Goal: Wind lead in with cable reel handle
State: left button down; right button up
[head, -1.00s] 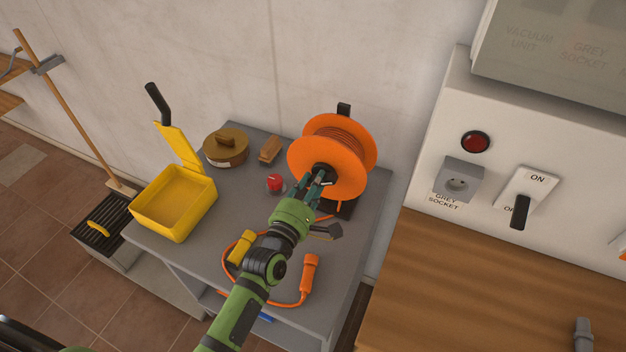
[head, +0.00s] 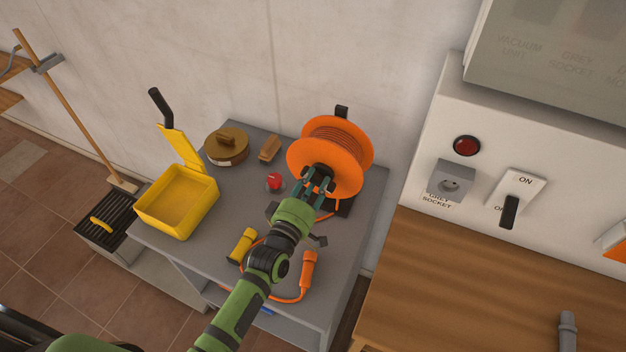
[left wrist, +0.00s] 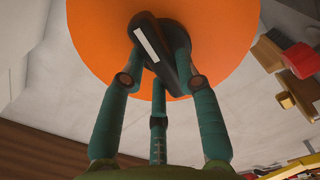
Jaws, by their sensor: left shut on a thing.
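The orange cable reel (head: 345,150) stands on a black stand at the back right of the grey table, with lead wound on its drum. Its black handle (left wrist: 152,42) is at the centre of the orange disc in the left wrist view. My left gripper (head: 318,180) is shut on this handle, with its teal fingers (left wrist: 158,85) around it. The loose orange lead (head: 285,299) lies at the table's front, partly hidden by my arm.
A yellow open box (head: 178,205), a brown round lidded pot (head: 226,150), a small wooden block (head: 269,148) and a red knob-like item (head: 274,181) are on the table. A grey socket (head: 451,181) and ON/OFF switch (head: 515,196) are at right above a wooden counter (head: 480,275).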

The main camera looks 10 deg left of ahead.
pick_arm(q)
jog(key=m, duration=0.2)
jog(key=m+p, duration=0.1)
jog(key=m, duration=0.1)
jog(key=shift+d+r+m, duration=0.15)
jog(key=shift+m, duration=0.15)
jog(key=m, duration=0.3)
jog(key=shift+d+m, duration=0.15)
jog(key=shift+m, duration=0.25)
jog(key=m, duration=0.4)
jog(key=shift+d+f+p, duration=0.1)
jog(key=shift+f+p, duration=0.1)
jog(key=shift+p, duration=0.15)
jog(key=m, duration=0.4)
jog(key=shift+f, duration=0.1)
jog(key=m, duration=0.3)
jog(key=shift+d+f+m+b, duration=0.1)
jog(key=shift+f+m+b, duration=0.05)
jog(key=shift+m+b, duration=0.25)
jog(key=m+b, duration=0.1)
jog(key=m, duration=0.2)
jog(key=shift+f+m, duration=0.1)
jog(key=shift+m, duration=0.2)
jog(key=m+b, duration=0.1)
jog(key=m, duration=0.4)
jog(key=shift+f, duration=0.2)
jog(key=shift+a+m+b, duration=0.2)
jog(key=shift+m+b, duration=0.45)
jog(key=shift+m, duration=0.75)
